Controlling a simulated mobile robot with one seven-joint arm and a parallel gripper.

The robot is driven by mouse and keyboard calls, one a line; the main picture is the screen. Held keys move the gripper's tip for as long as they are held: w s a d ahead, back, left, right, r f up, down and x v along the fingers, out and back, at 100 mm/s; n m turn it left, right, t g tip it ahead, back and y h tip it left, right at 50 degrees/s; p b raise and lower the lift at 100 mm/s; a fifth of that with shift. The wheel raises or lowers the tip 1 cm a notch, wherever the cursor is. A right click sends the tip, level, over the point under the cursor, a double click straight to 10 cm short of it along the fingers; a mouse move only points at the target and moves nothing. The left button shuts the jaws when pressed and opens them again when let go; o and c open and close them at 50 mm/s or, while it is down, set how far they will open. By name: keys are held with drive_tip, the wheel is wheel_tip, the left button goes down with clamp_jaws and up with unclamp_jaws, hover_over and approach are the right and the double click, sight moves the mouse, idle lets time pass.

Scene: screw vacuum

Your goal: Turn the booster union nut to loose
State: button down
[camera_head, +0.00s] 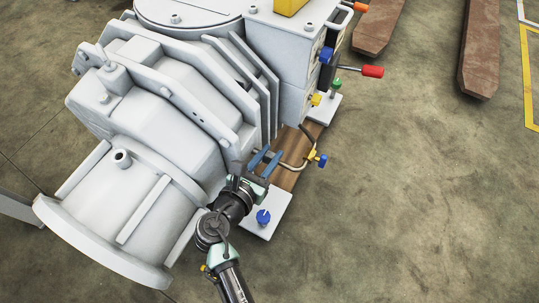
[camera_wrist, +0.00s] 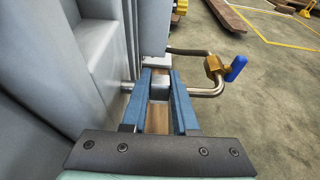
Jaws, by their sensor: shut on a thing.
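The booster union nut (camera_wrist: 159,84) is a grey metal piece on a thin bent pipe (camera_wrist: 204,92) beside the big pale grey pump body. My gripper (camera_head: 266,160) has long blue fingers, which also show in the wrist view (camera_wrist: 159,74). They sit on either side of the nut, shut on it. In the head view the fingers hide most of the nut. Whether the nut is tight or loose cannot be told from these frames.
A brass valve with a blue handle (camera_wrist: 235,69) stands right of the fingers on the bent pipe. The pump body (camera_head: 150,130) rises close on the left. A red handle (camera_head: 372,71) sticks out behind.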

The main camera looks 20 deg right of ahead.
drive_tip(key=t+h+b, duration=0.1)
drive_tip(key=b, duration=0.1)
drive_tip(key=f+t+h+b, duration=0.1)
drive_tip(key=b, duration=0.2)
drive_tip(key=shift+a+h, duration=0.15)
drive_tip(key=shift+h, duration=0.25)
drive_tip(key=shift+s+a+r+t+h+b, duration=0.1)
drive_tip(key=shift+r+t+h+b, duration=0.1)
drive_tip(key=shift+t+h+b, duration=0.5)
drive_tip(key=shift+s+r+t+h+b, duration=0.15)
drive_tip(key=shift+t+h+b, duration=0.3)
drive_tip(key=shift+b, duration=0.4)
drive_tip(key=shift+w, duration=0.1)
drive_tip(key=c, duration=0.7)
unclamp_jaws()
drive_tip(key=shift+r, duration=0.1)
drive_tip(key=p+v, duration=0.5)
drive_tip(key=v, duration=0.8)
